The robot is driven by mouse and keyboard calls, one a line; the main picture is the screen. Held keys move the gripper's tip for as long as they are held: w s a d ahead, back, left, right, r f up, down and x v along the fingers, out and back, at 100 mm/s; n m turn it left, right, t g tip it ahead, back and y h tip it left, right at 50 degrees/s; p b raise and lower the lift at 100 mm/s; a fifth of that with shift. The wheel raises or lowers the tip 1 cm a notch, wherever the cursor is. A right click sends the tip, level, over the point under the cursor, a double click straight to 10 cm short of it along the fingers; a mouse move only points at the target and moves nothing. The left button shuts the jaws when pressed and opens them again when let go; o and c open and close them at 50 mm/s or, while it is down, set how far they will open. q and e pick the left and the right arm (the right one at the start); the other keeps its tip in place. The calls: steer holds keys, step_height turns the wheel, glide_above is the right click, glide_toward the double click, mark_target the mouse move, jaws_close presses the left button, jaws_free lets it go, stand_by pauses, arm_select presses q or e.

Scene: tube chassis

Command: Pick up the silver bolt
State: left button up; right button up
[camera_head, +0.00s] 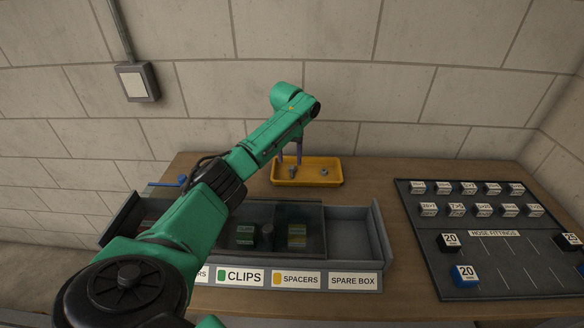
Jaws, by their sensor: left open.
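A small silver-grey bolt (292,173) is in the yellow tray (335,182) at the back middle of the bench; it appears to stand upright, but it is too small to be sure. My left gripper (289,160) reaches in from the left with its fingers pointing down over the tray. The gripper is open, with one finger on each side of the bolt in the picture. I cannot tell the gap in height between fingertips and bolt. My right gripper is not in view.
A bluish small part (324,172) lies in the tray's right side. In front stands a divided organizer (382,245) with labels CLIPS, SPACERS and SPARE BOX. A dark fittings board (490,262) with several labelled blocks is on the right. A blue-handled tool (165,184) lies at left.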

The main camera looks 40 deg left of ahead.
mark_target(291, 172)
arm_select(q)
steer(key=f, duration=0.2)
steer(key=w+f, duration=0.1)
steer(key=f, duration=0.1)
steer(key=shift+a+f+p, duration=0.15)
steer(key=shift+f+p, duration=0.2)
steer(key=shift+p, duration=0.05)
steer(key=shift+f, duration=0.35)
jaws_close()
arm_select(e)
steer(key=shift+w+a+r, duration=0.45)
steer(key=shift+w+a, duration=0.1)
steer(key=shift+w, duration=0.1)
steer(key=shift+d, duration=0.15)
